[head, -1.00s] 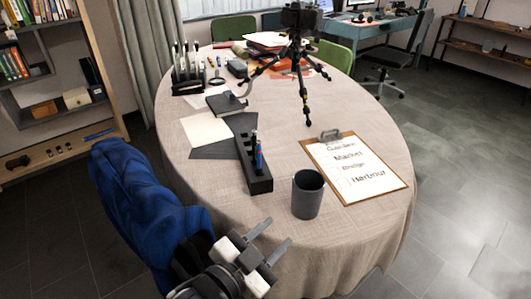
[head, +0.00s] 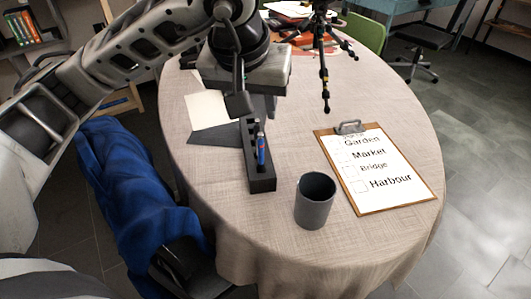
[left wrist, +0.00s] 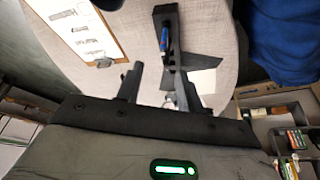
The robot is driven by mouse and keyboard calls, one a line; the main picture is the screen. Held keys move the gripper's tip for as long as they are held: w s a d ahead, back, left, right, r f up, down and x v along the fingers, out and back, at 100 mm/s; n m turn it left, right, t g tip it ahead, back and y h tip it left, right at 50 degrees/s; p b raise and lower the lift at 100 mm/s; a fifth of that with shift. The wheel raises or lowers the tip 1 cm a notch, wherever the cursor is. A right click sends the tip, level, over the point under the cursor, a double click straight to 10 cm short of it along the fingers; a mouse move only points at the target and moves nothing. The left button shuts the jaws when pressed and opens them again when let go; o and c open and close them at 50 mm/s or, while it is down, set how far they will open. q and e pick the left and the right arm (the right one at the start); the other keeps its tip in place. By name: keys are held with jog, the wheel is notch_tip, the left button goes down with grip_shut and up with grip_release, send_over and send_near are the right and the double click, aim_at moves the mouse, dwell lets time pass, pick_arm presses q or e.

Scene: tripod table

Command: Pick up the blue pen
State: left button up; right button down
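The blue pen (head: 261,152) stands in a slot of the dark rectangular pen holder (head: 262,184) on the cloth-covered table, with a small orange mark showing on it. It also shows in the left wrist view (left wrist: 164,40), beyond the fingers. A dark pen seems to stand just behind it. My left gripper (head: 252,104) hangs over the far end of the holder, apart from the blue pen. In the left wrist view its two fingers (left wrist: 159,88) are spread with nothing between them. The gripper hides part of the table behind. My right gripper is not in view.
A grey cup (head: 315,203) stands right of the holder, with a clipboard (head: 377,168) beyond it. A black tripod (head: 322,60) stands farther back. Paper (head: 207,110) lies left of the holder. A blue-draped chair (head: 135,190) is at the left. The table's front is clear.

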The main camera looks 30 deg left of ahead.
aim_at(260, 141)
pick_arm(q)
jog(key=x, duration=1)
jog(key=a+x, duration=0.1)
jog(key=x, duration=0.4)
jog(key=shift+w+f, duration=0.15)
jog(key=shift+f, duration=0.1)
grip_shut()
